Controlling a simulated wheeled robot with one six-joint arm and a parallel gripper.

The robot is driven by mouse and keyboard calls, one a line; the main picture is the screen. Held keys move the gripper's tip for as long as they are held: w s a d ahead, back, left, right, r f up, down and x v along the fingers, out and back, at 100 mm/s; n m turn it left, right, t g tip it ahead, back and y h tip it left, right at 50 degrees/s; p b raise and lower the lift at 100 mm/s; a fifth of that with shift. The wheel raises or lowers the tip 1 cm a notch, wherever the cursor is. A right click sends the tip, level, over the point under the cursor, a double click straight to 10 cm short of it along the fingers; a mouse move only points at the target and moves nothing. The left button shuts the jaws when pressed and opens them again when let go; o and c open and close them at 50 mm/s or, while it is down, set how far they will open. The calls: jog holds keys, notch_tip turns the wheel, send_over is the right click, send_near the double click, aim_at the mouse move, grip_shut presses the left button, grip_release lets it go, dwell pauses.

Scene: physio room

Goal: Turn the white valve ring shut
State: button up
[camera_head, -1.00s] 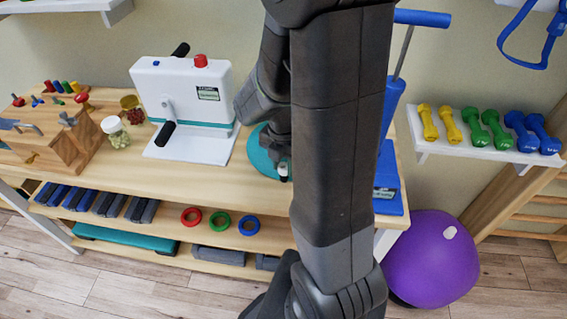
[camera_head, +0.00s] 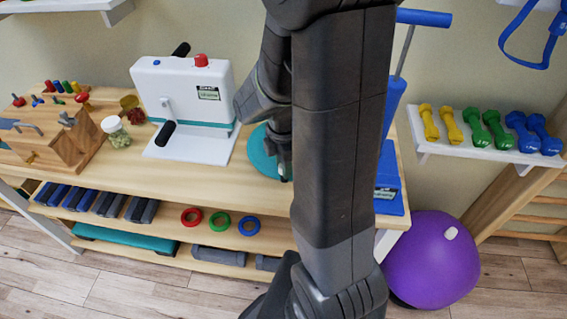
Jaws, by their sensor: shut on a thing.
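My gripper (camera_head: 284,163) reaches down over a round teal base (camera_head: 260,153) at the right part of the wooden bench. My own arm covers much of this spot. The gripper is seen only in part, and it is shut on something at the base. The white valve ring cannot be made out in this view; my arm and gripper hide the place where the jaws hold. How far the ring is turned cannot be told.
A white crank machine (camera_head: 185,90) stands left of the teal base. Further left are a jar (camera_head: 116,132) and a wooden block with fittings (camera_head: 70,145). A blue stand (camera_head: 388,180) is close on the right, behind my arm. A purple ball (camera_head: 430,265) lies on the floor.

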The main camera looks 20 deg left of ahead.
jog(key=shift+m, duration=0.6)
jog(key=o, duration=1)
